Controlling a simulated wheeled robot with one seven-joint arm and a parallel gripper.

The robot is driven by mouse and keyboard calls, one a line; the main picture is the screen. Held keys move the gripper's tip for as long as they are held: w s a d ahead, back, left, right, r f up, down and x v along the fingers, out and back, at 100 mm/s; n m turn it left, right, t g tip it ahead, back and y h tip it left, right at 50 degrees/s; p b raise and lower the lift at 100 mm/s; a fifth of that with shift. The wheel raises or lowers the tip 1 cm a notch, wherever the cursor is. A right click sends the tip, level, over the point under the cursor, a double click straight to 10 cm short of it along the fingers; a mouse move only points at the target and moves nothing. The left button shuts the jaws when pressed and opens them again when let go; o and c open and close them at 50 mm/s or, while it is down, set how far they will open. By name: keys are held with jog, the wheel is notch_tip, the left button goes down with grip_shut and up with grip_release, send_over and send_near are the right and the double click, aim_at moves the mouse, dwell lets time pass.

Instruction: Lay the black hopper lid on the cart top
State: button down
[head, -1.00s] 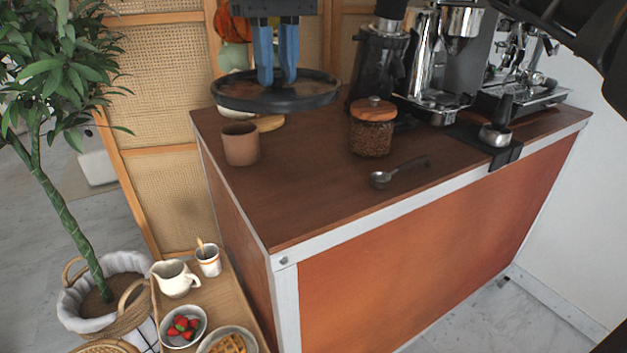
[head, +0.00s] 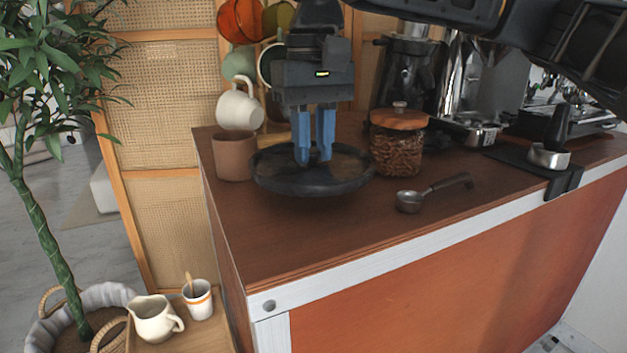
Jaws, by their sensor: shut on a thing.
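The black hopper lid (head: 275,183) is a dark round disc with a raised rim, in the middle of the head view. My gripper (head: 315,160) points down with its blue fingers shut on the lid's centre. The lid is roughly level, at or just above the brown cart top (head: 300,235); I cannot tell whether it touches. It lies between the brown cup and the glass jar, close to both. The grip point on the lid is mostly hidden by the fingers.
A brown cup (head: 235,155) stands left of the lid, and a wooden-lidded jar (head: 397,150) right. A metal scoop (head: 410,202) lies to the front right. Mugs hang behind. A grinder (head: 405,75) and espresso machine stand at the back right. The front left top is clear.

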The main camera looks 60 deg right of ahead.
aim_at(312, 151)
jog(key=shift+f+b, duration=0.55)
jog(key=shift+f, duration=1.5)
jog(key=shift+f, duration=0.15)
jog(key=c, duration=0.9)
grip_release()
jog(key=shift+c, duration=0.2)
notch_tip(312, 151, up, 12)
jog(key=p, duration=0.3)
